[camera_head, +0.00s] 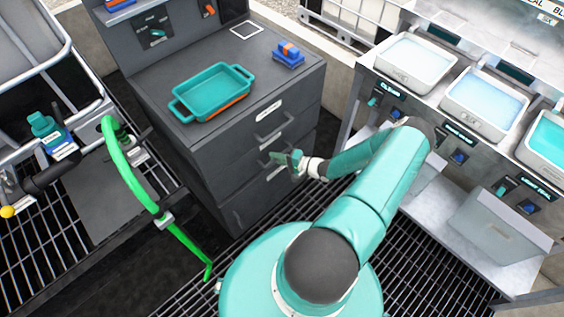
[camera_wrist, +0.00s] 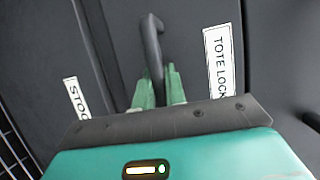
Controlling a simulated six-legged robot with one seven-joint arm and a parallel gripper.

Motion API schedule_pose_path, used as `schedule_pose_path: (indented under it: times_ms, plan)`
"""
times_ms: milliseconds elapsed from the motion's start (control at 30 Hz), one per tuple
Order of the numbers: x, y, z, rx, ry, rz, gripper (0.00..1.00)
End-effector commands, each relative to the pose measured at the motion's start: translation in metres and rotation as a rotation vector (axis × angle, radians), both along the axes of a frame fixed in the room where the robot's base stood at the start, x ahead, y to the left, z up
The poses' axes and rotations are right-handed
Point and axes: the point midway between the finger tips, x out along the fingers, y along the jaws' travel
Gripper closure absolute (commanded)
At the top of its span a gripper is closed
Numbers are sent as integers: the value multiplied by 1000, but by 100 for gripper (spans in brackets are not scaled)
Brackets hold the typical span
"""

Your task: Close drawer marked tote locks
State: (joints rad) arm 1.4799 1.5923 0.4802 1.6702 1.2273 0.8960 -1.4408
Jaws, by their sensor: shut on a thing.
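The drawer marked tote locks (camera_wrist: 190,50) is a dark grey front in the wrist view, with its white label (camera_wrist: 218,62) partly cut off by my gripper body. Its dark bar handle (camera_wrist: 151,40) stands left of the label. My gripper (camera_wrist: 157,88) has its green fingers closed on this handle, one on each side. In the head view my gripper (camera_head: 287,158) is at the front of the dark grey drawer cabinet (camera_head: 190,150), at mid height. My gripper covers part of the front, and I cannot tell how far this drawer stands out.
A teal tray (camera_head: 212,92) and a blue-orange block (camera_head: 288,54) sit on the cabinet top. A green hose (camera_head: 130,175) hangs at left. A bench with basins (camera_head: 415,62) stands at right. Another drawer label (camera_wrist: 76,98) starts with "STOC". Grating covers the floor.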

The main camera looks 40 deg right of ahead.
Motion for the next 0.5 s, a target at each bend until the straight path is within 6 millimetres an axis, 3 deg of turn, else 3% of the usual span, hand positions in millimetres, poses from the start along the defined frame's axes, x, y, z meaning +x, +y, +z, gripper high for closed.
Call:
schedule_pose_path:
  times_ms: [200,233,333,500]
  plan:
    - [4,-1,1,-1,-2,-4,100]
    - [4,-1,1,-1,-2,-5,84]
    - [4,-1,1,-1,-2,-4,66]
    - [4,0,2,0,-3,-3,66]
